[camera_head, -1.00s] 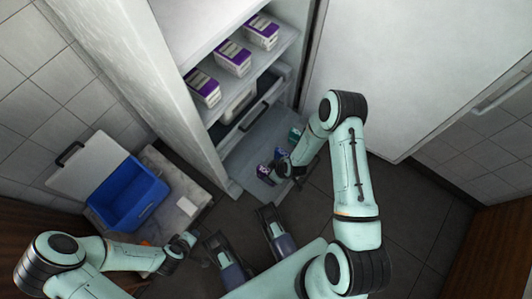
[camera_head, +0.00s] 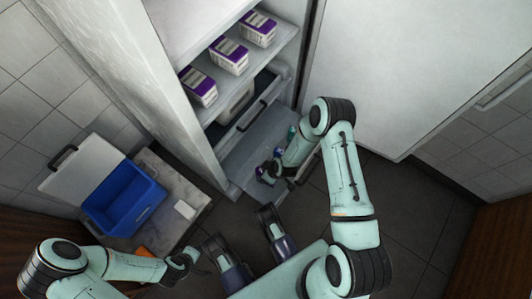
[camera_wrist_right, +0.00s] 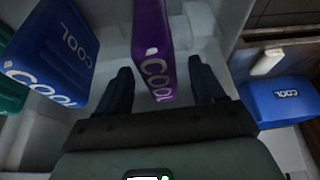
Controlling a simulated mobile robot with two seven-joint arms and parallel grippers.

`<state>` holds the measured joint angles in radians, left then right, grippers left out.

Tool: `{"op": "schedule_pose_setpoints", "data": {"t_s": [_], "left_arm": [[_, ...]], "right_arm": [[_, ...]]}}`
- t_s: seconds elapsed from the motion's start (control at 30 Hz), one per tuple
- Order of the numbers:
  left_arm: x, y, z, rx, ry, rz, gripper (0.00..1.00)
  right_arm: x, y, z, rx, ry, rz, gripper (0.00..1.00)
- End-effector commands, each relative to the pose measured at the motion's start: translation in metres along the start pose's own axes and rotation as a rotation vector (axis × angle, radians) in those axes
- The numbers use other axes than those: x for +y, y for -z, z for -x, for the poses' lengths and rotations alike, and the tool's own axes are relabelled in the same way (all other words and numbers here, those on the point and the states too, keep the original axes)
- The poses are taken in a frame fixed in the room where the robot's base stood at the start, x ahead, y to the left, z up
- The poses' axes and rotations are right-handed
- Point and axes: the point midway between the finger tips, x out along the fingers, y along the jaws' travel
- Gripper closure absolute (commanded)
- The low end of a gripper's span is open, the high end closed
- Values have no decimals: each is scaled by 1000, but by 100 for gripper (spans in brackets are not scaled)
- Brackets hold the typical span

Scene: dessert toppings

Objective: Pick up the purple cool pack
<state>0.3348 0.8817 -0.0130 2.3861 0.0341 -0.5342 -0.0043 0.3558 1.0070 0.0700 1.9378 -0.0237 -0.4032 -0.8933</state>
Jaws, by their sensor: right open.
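The purple cool pack (camera_wrist_right: 153,45) stands upright in the open lower drawer, in the middle of the right wrist view. My right gripper (camera_wrist_right: 160,66) is open, with one finger on each side of the pack's near end. I cannot tell whether either finger touches it. In the head view my right gripper (camera_head: 268,173) reaches down into the drawer and hides most of the pack. My left gripper (camera_head: 190,256) is low at the left, near the side table; its jaw state is too small to tell.
A blue cool pack (camera_wrist_right: 55,50) and a teal one (camera_wrist_right: 10,97) are left of the purple pack. Purple-and-white cartons (camera_head: 230,57) stand on the freezer shelf (camera_head: 262,65). An open blue cooler (camera_head: 122,200) and a white block (camera_head: 184,209) rest on the side table.

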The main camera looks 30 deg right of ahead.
Motion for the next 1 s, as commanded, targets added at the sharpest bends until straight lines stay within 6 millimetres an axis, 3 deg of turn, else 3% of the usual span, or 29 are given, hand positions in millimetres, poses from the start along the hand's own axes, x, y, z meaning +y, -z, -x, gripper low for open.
{"op": "schedule_pose_setpoints", "data": {"t_s": [0.53, 0.57, 0.73, 0.77, 1.0], "left_arm": [[0, 0, -3, 0, 0, 0, 57], [0, 0, -3, 0, 0, 0, 57], [0, 0, -3, 0, 0, 0, 57], [0, 0, -3, 0, 0, 0, 57], [0, 0, -3, 0, 0, 0, 57]], "right_arm": [[0, -2, -4, 0, 0, 0, 32], [0, -2, -4, 0, 0, 0, 38], [0, -2, -4, 0, 0, 0, 94], [0, -2, -4, 0, 0, 0, 100], [0, -1, -4, 1, -1, 0, 100]]}}
